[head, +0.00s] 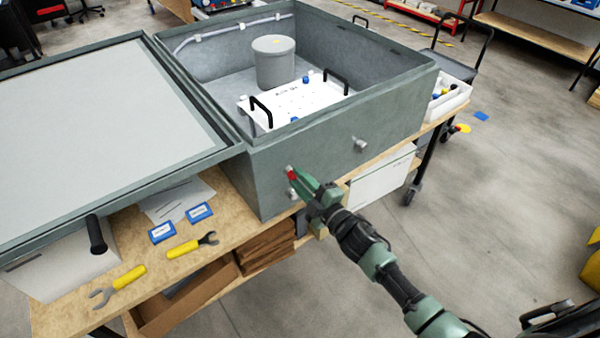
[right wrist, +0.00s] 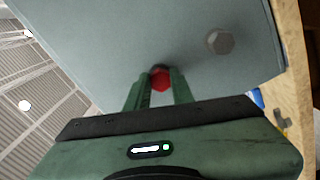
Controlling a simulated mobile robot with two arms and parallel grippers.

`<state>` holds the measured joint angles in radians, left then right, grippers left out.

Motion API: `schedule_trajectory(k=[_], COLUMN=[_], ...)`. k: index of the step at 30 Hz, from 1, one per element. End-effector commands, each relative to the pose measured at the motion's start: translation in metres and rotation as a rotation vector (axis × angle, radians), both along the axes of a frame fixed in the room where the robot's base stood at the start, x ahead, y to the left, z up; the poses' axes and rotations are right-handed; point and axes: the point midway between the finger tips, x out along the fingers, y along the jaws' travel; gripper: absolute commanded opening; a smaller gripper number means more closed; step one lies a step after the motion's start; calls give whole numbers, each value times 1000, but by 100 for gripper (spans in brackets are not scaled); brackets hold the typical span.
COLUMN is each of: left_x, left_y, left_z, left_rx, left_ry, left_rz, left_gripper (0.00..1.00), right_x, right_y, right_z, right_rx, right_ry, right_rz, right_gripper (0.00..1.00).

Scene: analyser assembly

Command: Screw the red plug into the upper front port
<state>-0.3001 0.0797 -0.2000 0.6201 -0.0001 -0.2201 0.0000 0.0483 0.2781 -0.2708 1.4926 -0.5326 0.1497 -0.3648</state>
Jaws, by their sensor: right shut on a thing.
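The grey-green analyser housing (head: 330,150) stands open on the bench. My right gripper (head: 297,178) reaches its front wall near the left corner and is shut on the red plug (head: 291,173). In the right wrist view the red plug (right wrist: 160,78) sits between the two fingertips, close to or against the wall. The port is hidden behind it, and I cannot tell how deep the plug sits. My left gripper is out of view.
The large lid (head: 110,110) lies open at the left. Two yellow-handled wrenches (head: 190,246), blue boxes (head: 162,232) and a paper sheet lie on the bench (head: 235,215). A white bin (head: 450,98) stands at the right. The floor in front is clear.

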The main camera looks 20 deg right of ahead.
Motion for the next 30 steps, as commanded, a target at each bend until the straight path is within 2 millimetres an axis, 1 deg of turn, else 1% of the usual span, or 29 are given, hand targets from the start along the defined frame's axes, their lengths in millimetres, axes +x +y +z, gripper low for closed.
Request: schedule_trajectory(k=[1,6,9,10,17,18,19,28,30], left_x=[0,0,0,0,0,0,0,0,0], left_y=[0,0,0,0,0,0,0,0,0], left_z=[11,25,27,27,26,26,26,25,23], left_rx=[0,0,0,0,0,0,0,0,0], left_ry=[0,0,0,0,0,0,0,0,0], left_rz=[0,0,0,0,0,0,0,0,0], left_gripper=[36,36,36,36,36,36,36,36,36], right_x=[-1,0,0,0,0,0,0,0,0], right_y=[1,1,1,1,1,1,1,1,1], right_z=[3,1,-1,-2,-3,-3,-3,-3,-4], right_rx=[105,457,588,608,628,627,626,616,554], right_ry=[43,170,217,223,229,229,228,224,202], right_rz=[1,1,1,2,2,2,2,1,1], right_gripper=[0,0,0,0,0,31,39,39,39])
